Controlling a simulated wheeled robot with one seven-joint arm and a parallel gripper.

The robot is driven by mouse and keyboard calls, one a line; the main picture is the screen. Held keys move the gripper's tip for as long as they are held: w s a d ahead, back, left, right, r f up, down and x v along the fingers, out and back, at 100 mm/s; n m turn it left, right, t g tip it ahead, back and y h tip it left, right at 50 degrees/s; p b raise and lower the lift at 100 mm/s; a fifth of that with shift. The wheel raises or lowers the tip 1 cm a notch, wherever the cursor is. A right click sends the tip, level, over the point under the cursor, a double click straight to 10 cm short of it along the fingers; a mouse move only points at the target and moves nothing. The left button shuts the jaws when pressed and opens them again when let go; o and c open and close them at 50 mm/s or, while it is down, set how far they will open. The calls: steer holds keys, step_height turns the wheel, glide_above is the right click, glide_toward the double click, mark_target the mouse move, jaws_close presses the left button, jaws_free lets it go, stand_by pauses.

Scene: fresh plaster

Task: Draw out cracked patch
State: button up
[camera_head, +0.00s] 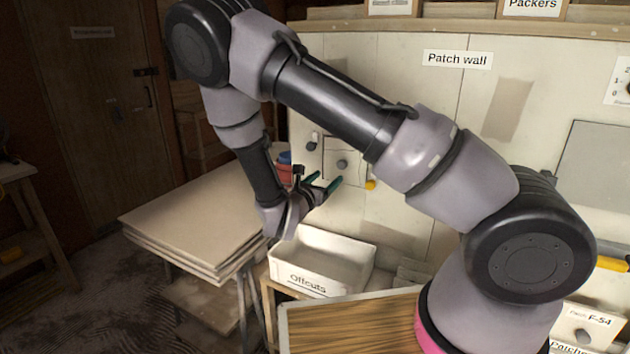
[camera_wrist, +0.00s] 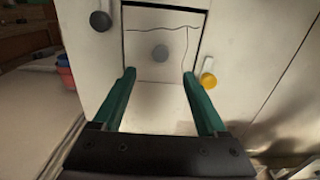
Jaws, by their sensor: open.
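The cracked patch (camera_head: 345,172) is a pale square set in the patch wall, with a grey round knob (camera_head: 342,164) on it. In the wrist view the cracked patch (camera_wrist: 140,68) shows a thin dark crack across its top and down its right side, and the knob (camera_wrist: 160,52) sits near its middle. My gripper (camera_head: 326,183) is open, in front of the wall just below and left of the knob. In the wrist view my gripper's green fingers (camera_wrist: 161,78) stand apart, with the knob beyond and between them. Nothing is held.
The white Offcuts box (camera_head: 320,262) stands below my gripper. Stacked boards (camera_head: 190,215) lie to the left. Red and blue tubs (camera_head: 284,166) stand behind my gripper. A wooden board (camera_head: 350,322) is in front.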

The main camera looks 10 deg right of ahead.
mark_target(340, 166)
steer(key=x, duration=1)
steer(key=shift+w+d, duration=0.15)
jaws_close()
steer(key=shift+r, duration=0.1)
stand_by(1.8)
steer(key=v, duration=0.9)
stand_by(1.1)
